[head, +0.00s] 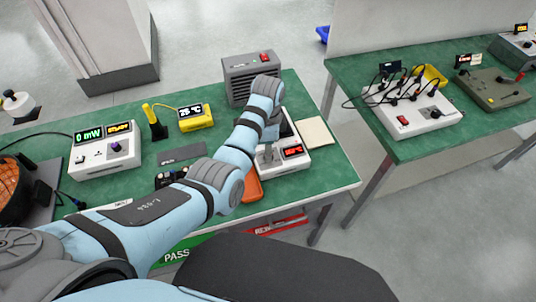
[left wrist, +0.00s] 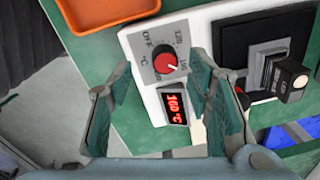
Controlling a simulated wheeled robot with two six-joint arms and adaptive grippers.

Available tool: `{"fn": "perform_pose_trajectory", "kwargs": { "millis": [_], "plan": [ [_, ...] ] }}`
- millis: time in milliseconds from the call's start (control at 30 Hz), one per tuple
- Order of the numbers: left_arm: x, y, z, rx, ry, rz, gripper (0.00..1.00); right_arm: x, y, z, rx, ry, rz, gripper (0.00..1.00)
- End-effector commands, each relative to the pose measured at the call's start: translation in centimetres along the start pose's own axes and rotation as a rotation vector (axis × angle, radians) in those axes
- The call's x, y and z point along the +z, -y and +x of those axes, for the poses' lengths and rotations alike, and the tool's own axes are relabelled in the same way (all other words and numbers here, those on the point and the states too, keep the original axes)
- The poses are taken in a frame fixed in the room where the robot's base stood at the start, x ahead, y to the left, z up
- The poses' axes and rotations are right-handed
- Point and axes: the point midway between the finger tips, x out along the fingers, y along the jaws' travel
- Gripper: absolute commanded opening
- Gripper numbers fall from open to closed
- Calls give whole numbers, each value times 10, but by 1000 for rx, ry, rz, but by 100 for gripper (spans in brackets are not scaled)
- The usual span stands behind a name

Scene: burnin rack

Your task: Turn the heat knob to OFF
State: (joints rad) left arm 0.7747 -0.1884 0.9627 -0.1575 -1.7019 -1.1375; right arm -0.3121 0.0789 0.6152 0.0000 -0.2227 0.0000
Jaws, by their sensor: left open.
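The heat knob (left wrist: 166,62) is a round red knob with a white pointer mark, on a grey dial plate with OFF at its upper left. The pointer is turned away from OFF, toward the lower right. Below it, a red display (left wrist: 175,105) seems to read 160 °C. Both are on a white heater unit (head: 296,163); its display also shows in the head view (head: 292,151). My left gripper (head: 267,155) is over the unit's front and hides the knob there. In the left wrist view, its open fingers stand on either side of the knob, apparently not touching it. My right gripper is not in view.
An orange tray (left wrist: 105,12) lies beside the unit. On the unit's other side is a black plate area with a dark block-like part (left wrist: 270,70). A grey box with a red switch (head: 250,76) stands behind. A beige pad (head: 314,132) lies right of the unit.

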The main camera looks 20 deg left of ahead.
Motion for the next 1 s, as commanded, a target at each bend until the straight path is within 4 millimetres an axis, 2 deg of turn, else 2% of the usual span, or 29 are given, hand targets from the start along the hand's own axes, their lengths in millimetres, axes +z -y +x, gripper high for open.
{"fn": "perform_pose_trajectory", "kwargs": {
  "millis": [33, 167, 300, 500, 567, 800, 1000],
  "plan": [
    [0, -1, 15, 2, 1, 0, 46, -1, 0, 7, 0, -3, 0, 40],
    [-1, 0, 32, 0, 0, 1, 46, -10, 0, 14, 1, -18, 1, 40],
    [-2, 0, 36, 0, -1, 2, 46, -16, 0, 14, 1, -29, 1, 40],
    [-2, 0, 36, -1, -1, 3, 46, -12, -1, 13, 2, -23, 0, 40],
    [-2, 0, 36, -1, -1, 3, 38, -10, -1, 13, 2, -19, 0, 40],
    [-3, 0, 36, 0, -1, 4, 0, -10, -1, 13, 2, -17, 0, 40],
    [-3, -1, 36, 0, -1, -4, 0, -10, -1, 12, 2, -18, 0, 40]
  ]
}}
